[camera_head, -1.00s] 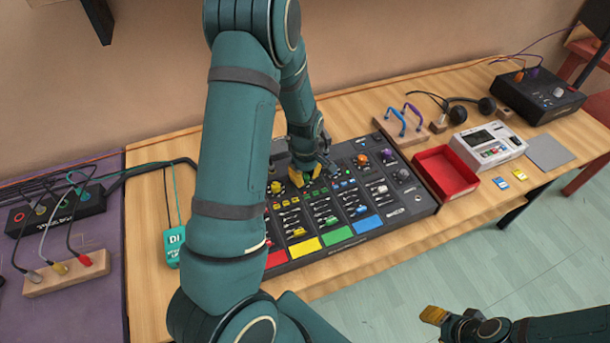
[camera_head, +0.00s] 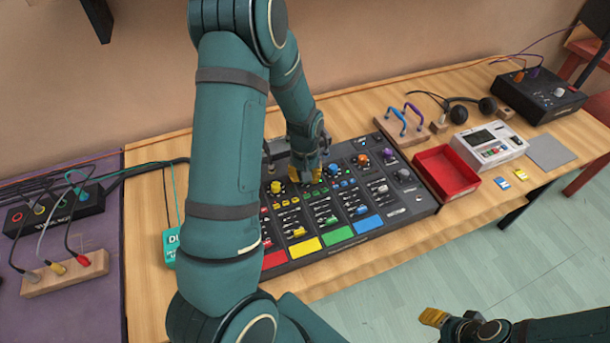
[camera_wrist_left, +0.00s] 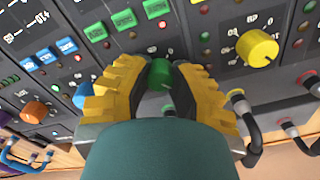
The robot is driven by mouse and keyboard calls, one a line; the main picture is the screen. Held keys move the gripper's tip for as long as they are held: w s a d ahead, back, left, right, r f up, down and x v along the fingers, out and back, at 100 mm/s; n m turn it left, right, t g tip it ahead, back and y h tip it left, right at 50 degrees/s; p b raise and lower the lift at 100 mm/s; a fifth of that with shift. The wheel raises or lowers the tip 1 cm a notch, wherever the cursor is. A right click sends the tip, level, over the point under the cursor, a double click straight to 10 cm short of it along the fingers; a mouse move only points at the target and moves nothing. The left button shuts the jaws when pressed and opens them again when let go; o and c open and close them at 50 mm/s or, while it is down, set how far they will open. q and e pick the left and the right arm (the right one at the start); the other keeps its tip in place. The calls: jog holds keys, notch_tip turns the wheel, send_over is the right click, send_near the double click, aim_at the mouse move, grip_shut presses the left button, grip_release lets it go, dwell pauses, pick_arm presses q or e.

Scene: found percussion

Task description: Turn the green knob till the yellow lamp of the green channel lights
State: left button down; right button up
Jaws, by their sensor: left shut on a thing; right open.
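A black mixing console (camera_head: 408,207) with coloured channel pads lies on the wooden table. My left gripper (camera_head: 305,174) reaches down over its upper part. In the left wrist view its ridged yellow fingers (camera_wrist_left: 160,88) are shut on the green knob (camera_wrist_left: 160,74), one on each side. The knob's lower part is hidden by the fingers, and in the head view the gripper hides the knob. Small lamps show around the knob, but I cannot tell whether the green channel's yellow lamp is lit. My right gripper (camera_head: 436,318) is open and empty, off the table's front edge.
Green buttons (camera_wrist_left: 124,19) sit close to the fingers. Plugged cables (camera_wrist_left: 247,120) stand near the right finger. A red tray (camera_head: 446,174) is right of the console.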

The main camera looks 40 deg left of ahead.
pick_arm(q)
jog(key=shift+m, duration=0.3)
jog(key=c, duration=0.8)
grip_release()
jog(key=shift+o, duration=0.2)
jog(key=shift+r, duration=0.1)
notch_tip(320, 180, up, 12)
